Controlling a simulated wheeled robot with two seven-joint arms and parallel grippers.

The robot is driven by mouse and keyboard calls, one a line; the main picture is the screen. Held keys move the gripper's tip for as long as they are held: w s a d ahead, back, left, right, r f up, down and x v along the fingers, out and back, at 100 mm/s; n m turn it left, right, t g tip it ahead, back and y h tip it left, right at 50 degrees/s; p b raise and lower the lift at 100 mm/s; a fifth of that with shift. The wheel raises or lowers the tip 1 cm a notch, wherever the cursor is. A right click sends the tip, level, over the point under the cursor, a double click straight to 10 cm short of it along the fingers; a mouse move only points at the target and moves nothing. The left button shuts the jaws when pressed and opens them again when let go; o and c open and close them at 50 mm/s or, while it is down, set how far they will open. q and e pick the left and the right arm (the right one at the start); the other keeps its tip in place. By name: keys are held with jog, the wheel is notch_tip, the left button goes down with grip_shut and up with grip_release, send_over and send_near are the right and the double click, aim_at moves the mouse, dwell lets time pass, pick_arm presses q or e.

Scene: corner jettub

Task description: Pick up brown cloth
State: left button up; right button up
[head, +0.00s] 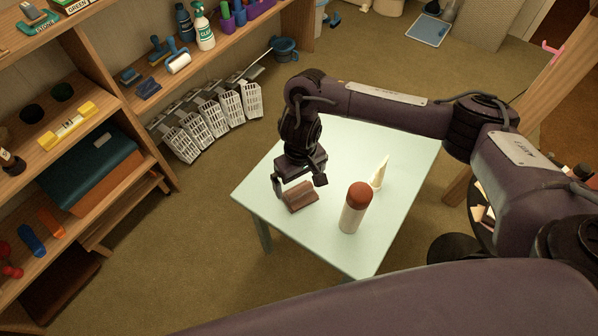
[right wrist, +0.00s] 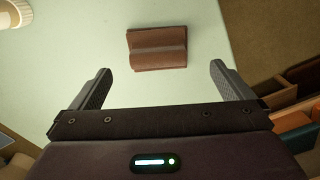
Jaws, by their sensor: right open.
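The brown cloth (head: 301,196) lies folded on the pale green table (head: 405,165), near its left side. In the right wrist view the cloth (right wrist: 158,49) lies ahead of the fingertips, roughly centred between them, with bare table around it. My right gripper (head: 299,187) is above the table by the cloth. Its two fingers stand wide apart and nothing is between them; it also shows in the right wrist view (right wrist: 160,82). The cloth does not appear to touch either finger. My left gripper is not in view.
A white bottle with a red-brown cap (head: 353,208) stands on the table right of the cloth. A cream cone-shaped item (head: 380,173) stands behind it. Wooden shelves (head: 110,75) with tools and bottles are at the left. White slatted baskets (head: 212,115) stand beyond the table.

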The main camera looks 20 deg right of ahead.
aim_at(300, 189)
jog(key=shift+w+d+f+b, duration=0.15)
jog(key=shift+f+b, duration=0.15)
jog(key=shift+f, duration=0.2)
jog(key=shift+w+d+f+b, duration=0.15)
jog(key=shift+f+b, duration=0.1)
jog(key=shift+f, duration=0.2)
jog(key=f, duration=0.3)
jog(key=f+b, duration=0.1)
jog(key=shift+s+a+f, duration=0.15)
jog(key=shift+a+f, duration=0.05)
jog(key=shift+a, duration=0.05)
jog(key=shift+f, duration=0.5)
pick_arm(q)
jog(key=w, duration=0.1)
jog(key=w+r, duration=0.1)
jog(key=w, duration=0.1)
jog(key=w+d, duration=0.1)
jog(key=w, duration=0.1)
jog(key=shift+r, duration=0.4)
pick_arm(e)
jog(key=c, duration=0.9)
